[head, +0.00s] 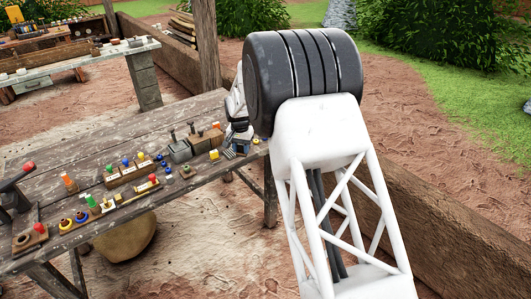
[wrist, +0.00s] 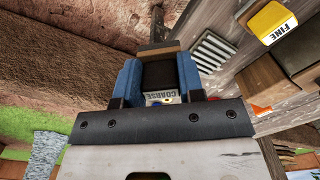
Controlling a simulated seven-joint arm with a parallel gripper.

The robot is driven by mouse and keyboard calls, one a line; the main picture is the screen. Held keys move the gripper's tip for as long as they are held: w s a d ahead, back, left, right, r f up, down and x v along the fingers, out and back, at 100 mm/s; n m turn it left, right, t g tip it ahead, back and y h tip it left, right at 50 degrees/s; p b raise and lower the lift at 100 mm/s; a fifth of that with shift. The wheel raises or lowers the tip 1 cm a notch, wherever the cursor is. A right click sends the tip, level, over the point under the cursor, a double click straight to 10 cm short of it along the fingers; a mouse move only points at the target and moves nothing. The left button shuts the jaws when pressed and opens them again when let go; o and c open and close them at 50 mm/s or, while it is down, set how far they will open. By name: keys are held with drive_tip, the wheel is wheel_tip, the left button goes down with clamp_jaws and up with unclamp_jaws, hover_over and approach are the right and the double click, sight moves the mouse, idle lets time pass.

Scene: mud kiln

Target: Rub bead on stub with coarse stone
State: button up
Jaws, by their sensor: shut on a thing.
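In the wrist view my gripper (wrist: 158,75) has its two blue fingers closed on the coarse stone (wrist: 160,98), a dark block with a pale label reading COARSE. In the head view my gripper (head: 240,140) is at the right end of the wooden table, partly hidden by my arm. I cannot pick out the bead or the stub for certain. Whether the stone touches anything is hidden.
A yellow block labelled FINE (wrist: 271,20) and a grey slatted piece (wrist: 213,50) lie nearby on the table. Several small coloured pieces and wooden racks (head: 128,173) cover the table (head: 110,140) to the left. A second bench (head: 80,60) stands behind.

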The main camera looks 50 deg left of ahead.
drive_tip(key=s+a+r, duration=0.2)
drive_tip(key=s+a, duration=0.1)
drive_tip(key=s, duration=0.3)
drive_tip(key=s+a+r+n, duration=0.1)
drive_tip(key=s+a+r, duration=0.1)
drive_tip(key=s, duration=0.5)
drive_tip(key=s+a+r, duration=0.2)
drive_tip(key=s+a, duration=0.2)
drive_tip(key=s, duration=0.3)
drive_tip(key=shift+r, duration=0.3)
drive_tip(key=shift+s+f, duration=0.1)
